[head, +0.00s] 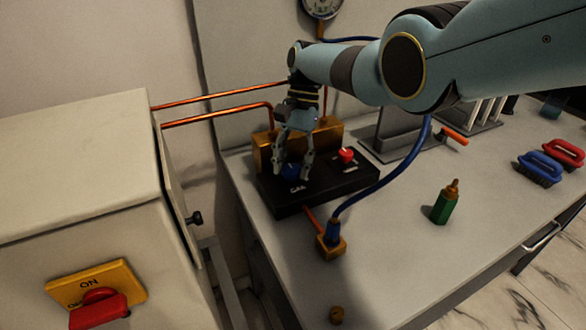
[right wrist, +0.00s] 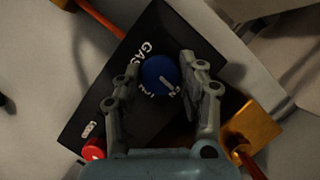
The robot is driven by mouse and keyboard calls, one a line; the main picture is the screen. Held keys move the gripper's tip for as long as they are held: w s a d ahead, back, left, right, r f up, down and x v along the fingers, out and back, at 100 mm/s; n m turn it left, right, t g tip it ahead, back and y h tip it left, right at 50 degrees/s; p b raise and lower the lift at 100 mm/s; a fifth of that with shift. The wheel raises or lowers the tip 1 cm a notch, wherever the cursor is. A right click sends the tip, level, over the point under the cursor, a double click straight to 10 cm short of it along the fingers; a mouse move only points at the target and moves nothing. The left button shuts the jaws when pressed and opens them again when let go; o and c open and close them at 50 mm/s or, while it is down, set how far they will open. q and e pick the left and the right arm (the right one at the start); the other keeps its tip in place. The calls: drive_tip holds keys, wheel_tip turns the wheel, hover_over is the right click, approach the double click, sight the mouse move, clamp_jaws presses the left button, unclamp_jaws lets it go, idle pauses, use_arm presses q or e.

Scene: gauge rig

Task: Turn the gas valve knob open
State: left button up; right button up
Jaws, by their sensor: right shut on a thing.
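The gas valve knob (head: 291,171) is a round blue knob on a black block (head: 335,187) lettered "GAS". In the right wrist view the blue knob (right wrist: 158,72) sits between my fingers, with a pale pointer mark towards the lower right. My right gripper (head: 292,175) reaches down from above and is shut on the blue knob, one finger on each side. The fingers hide part of the knob's sides and some lettering. My left gripper is in neither view.
A red knob (head: 346,155) sits on the same block, right of the blue one. A brass block (head: 262,150) with copper pipes stands behind. A blue hose runs to a brass fitting (head: 331,246) in front. A green bottle (head: 445,203) stands right on the bench.

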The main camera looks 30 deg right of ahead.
drive_tip(key=shift+n, duration=0.4)
drive_tip(key=o, duration=1.2)
drive_tip(key=v, duration=1.2)
drive_tip(key=shift+w, duration=0.15)
